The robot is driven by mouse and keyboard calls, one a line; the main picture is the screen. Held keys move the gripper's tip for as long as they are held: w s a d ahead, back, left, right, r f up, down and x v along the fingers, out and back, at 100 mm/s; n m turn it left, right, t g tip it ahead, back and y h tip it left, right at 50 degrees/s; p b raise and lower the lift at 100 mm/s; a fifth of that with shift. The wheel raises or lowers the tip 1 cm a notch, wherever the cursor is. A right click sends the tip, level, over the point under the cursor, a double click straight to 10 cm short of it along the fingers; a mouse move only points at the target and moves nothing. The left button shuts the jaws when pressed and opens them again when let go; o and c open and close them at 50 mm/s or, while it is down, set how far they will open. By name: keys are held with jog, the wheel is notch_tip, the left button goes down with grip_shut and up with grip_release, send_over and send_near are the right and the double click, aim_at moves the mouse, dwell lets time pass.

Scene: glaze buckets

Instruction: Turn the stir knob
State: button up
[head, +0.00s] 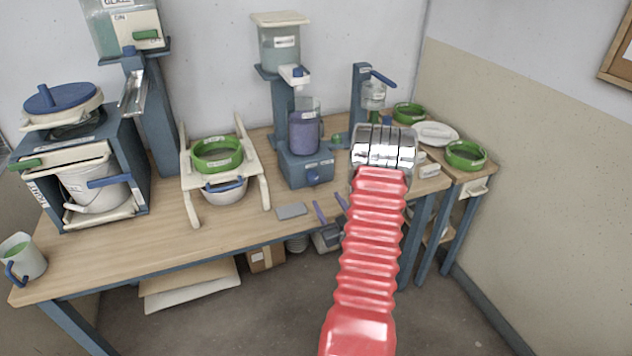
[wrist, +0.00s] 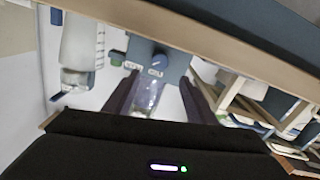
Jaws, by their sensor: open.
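The likely stir knob, a round blue knob (head: 313,178), is on the front of the blue mixer base (head: 298,163) in the head view. In the wrist view, which looks upside down, a blue knob (wrist: 159,61) shows on the blue panel, with small white labels beside it that I cannot read. My gripper (wrist: 159,80) is open and empty. Its two dark fingers point toward the panel, one on each side of the knob in the picture; I see no contact.
A grey block (head: 292,211) lies near the table's front edge. A dispenser with a blue lever (head: 383,78) stands behind my arm.

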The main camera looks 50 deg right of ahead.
aim_at(315, 179)
jog(key=x, duration=1.2)
jog(key=shift+w+d, duration=0.15)
jog(key=shift+w, duration=0.1)
jog(key=c, duration=1)
jog(key=shift+d, duration=0.1)
jog(key=shift+c, duration=0.2)
